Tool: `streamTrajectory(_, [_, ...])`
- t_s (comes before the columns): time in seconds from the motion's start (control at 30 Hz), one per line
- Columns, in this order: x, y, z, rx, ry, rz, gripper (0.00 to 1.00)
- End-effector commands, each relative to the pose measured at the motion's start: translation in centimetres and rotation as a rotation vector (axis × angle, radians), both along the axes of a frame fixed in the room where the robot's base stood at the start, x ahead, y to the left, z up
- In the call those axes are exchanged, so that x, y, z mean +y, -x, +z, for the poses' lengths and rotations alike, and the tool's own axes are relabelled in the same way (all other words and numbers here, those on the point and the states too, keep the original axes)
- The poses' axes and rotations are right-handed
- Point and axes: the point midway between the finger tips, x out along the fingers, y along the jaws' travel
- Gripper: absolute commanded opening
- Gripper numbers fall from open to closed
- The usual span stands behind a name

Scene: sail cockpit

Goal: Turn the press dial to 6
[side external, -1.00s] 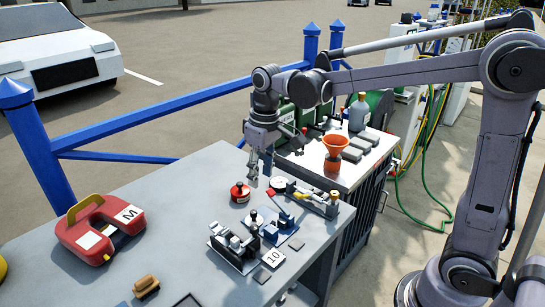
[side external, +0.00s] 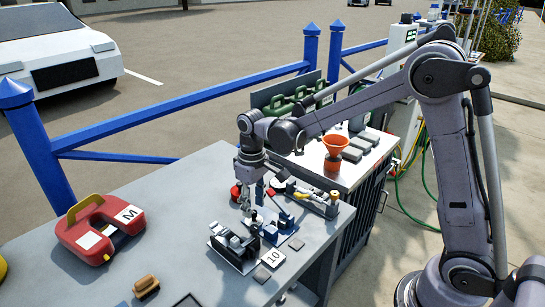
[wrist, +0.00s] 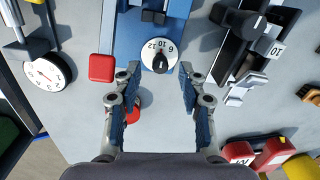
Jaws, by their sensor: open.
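The press is a blue device on the grey bench. The pointer appears to aim near the 6 and 10 side, but I cannot tell the exact number. In the side view the dial (side external: 257,218) is small and partly hidden by my gripper. My gripper (wrist: 159,72) is open and empty, its fingertips on either side of the dial's near edge. In the side view my gripper (side external: 245,205) hangs pointing down over the press.
A round gauge (wrist: 47,72) lies on the other side. A red round object (wrist: 133,105) is under my fingers.

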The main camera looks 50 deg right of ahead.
Motion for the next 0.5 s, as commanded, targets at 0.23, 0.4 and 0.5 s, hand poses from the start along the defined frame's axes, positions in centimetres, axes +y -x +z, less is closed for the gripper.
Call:
streamTrajectory(0.23, [0.0,0.0,-1.6,0.000,0.000,0.000,0.41])
streamTrajectory(0.4, [0.1,0.0,-1.7,0.000,0.000,0.000,0.41])
streamTrajectory(0.5, [0.1,0.0,-1.7,0.000,0.000,0.000,0.41])
